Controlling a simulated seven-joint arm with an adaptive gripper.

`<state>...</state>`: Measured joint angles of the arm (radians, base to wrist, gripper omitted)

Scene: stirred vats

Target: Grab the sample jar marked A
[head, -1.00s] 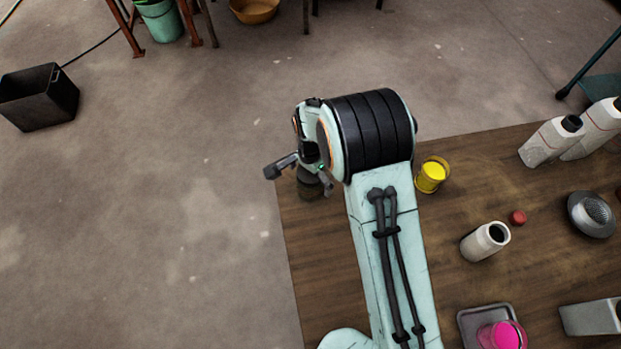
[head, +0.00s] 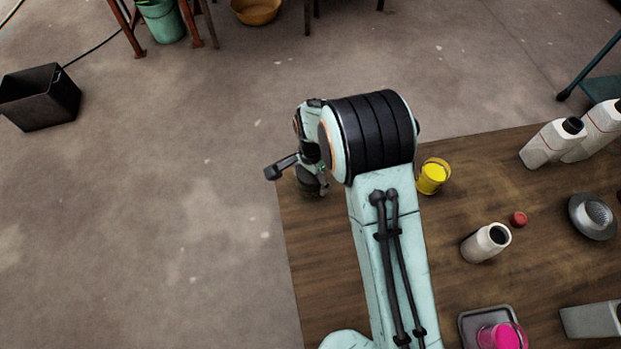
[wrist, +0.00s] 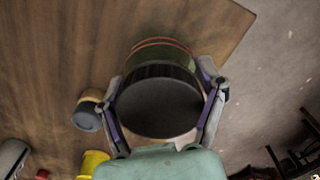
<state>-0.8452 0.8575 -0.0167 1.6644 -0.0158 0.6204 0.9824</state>
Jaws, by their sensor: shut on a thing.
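A wide jar with a dark round lid (wrist: 158,106) and a greenish body with an orange band fills the middle of the wrist view. My gripper (wrist: 162,80) is shut on it, with one finger against each side. No letter shows on the part of the jar in view, so I cannot tell its mark. In the head view my gripper (head: 314,178) is mostly hidden by my wrist, over the table's left corner. Only a dark bit of the jar (head: 307,187) shows below it.
A smaller jar with a grey lid (wrist: 86,116) stands close to my left finger in the wrist view. A yellow cup (head: 432,178), a white bottle (head: 482,244), a red cap (head: 518,218) and a grey tray (head: 467,325) lie right of my arm. The table's left edge is near.

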